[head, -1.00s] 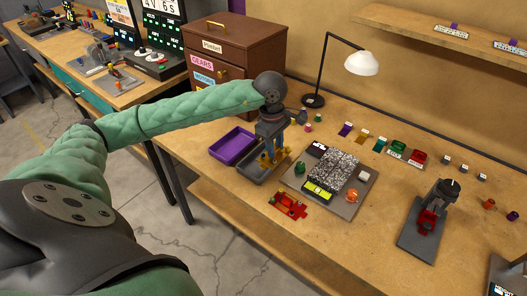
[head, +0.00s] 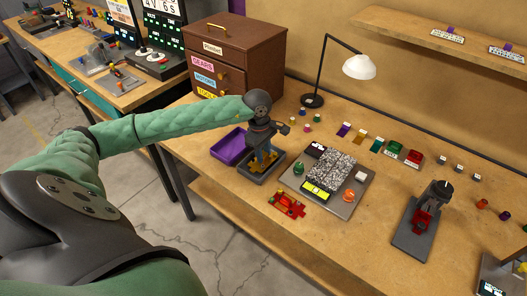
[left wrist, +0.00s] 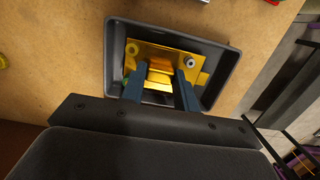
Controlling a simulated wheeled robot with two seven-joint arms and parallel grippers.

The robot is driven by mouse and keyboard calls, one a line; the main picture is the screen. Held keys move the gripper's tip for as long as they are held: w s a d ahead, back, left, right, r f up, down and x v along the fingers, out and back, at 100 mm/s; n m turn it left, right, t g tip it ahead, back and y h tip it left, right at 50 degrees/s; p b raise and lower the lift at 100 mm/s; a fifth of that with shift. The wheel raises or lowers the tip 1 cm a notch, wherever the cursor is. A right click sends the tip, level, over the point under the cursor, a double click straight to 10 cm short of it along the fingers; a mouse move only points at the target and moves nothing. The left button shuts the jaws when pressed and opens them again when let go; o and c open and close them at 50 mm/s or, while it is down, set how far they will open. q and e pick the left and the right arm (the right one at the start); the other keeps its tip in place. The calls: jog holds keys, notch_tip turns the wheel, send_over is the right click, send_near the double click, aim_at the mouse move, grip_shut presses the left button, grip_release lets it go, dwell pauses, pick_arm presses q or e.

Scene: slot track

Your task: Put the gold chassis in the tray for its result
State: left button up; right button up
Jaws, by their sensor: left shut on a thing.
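The gold chassis (left wrist: 158,62) is inside the grey tray (left wrist: 226,80) in the left wrist view, between the fingers of my left gripper (left wrist: 160,80). The gripper is shut on its raised middle part. In the head view my left gripper (head: 262,155) points down into the grey tray (head: 246,176), and the gold chassis (head: 259,166) shows partly around the fingers. I cannot tell whether the chassis rests on the tray floor. A purple tray (head: 228,147) sits beside the grey one. My right gripper is not in view.
A red chassis (head: 286,205) lies in front of the test board (head: 345,200), which has a speckled pad and a yellow display. A lamp (head: 358,66) and a brown drawer cabinet (head: 250,58) stand behind. A grey stand (head: 416,236) is at the right.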

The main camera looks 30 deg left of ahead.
pick_arm(q)
jog(key=shift+f, duration=0.3)
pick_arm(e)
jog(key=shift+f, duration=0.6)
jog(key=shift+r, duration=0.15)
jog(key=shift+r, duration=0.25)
pick_arm(q)
jog(key=shift+f, duration=0.1)
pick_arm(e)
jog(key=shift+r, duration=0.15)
pick_arm(q)
jog(key=o, duration=1.1)
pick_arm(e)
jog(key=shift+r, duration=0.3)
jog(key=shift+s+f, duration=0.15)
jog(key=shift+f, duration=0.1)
